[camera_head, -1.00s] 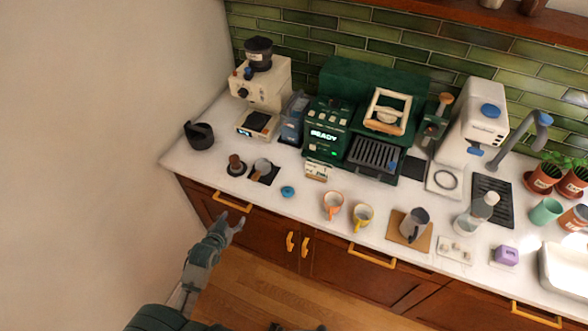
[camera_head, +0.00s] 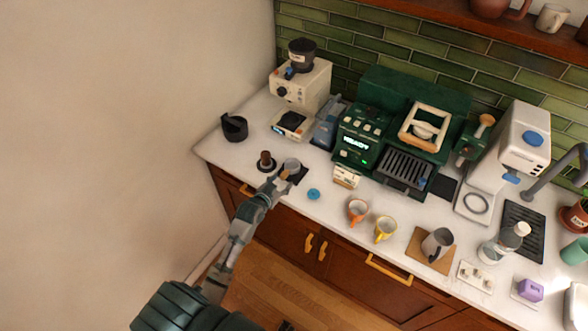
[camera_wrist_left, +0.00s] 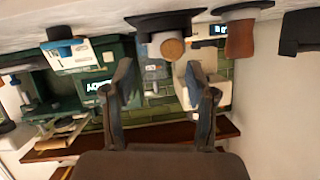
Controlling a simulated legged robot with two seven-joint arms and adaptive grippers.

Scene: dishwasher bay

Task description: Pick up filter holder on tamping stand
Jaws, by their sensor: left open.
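The filter holder (camera_head: 291,165) is a grey metal basket on the dark tamping stand (camera_head: 301,176) near the counter's front edge. My left gripper (camera_head: 277,181) is open just in front of it, partly covering the stand. In the left wrist view, which is upside down, the filter holder's round wooden handle end (camera_wrist_left: 173,48) points at the camera. It appears beyond and between the open fingers of my left gripper (camera_wrist_left: 158,76), which hold nothing. A small dark shape at the head view's bottom edge may be my right gripper (camera_head: 287,325); its fingers are not clear.
A wooden-handled tamper (camera_head: 265,160) stands just left of the filter holder. A blue disc (camera_head: 313,194) lies to the right. A grinder (camera_head: 301,85) and the green espresso machine (camera_head: 360,135) stand behind. Cups (camera_head: 358,211) stand farther right.

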